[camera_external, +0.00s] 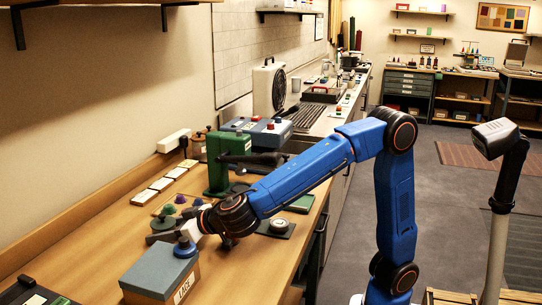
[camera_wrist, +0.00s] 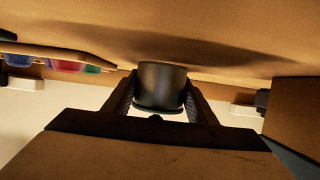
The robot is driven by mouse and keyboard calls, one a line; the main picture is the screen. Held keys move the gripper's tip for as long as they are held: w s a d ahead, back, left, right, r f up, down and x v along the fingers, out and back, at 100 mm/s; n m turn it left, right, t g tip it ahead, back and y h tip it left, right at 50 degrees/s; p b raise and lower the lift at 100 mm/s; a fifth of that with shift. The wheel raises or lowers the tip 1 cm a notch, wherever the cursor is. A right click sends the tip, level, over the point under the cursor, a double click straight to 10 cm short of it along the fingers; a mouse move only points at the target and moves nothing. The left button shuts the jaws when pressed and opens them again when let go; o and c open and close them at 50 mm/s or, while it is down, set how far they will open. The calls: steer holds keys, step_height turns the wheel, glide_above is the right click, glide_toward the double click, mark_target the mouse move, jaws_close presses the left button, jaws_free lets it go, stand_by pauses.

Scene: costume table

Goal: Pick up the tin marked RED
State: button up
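In the wrist view a dark, round, tin-like object (camera_wrist: 160,85) sits between the two fingers of my gripper (camera_wrist: 160,95). One finger is close on each side of it; I cannot tell whether they press on it. No marking shows on its visible side, so I cannot tell if it reads RED. In the external view my gripper (camera_external: 163,233) is low over the wooden table (camera_external: 125,238), behind the LACE box.
A green machine (camera_external: 222,165) and small coloured pieces (camera_external: 180,199) are behind. A dark case (camera_external: 28,293) lies front left.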

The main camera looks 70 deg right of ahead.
steer(key=c, duration=1)
jaws_close()
steer(key=shift+r, duration=0.15)
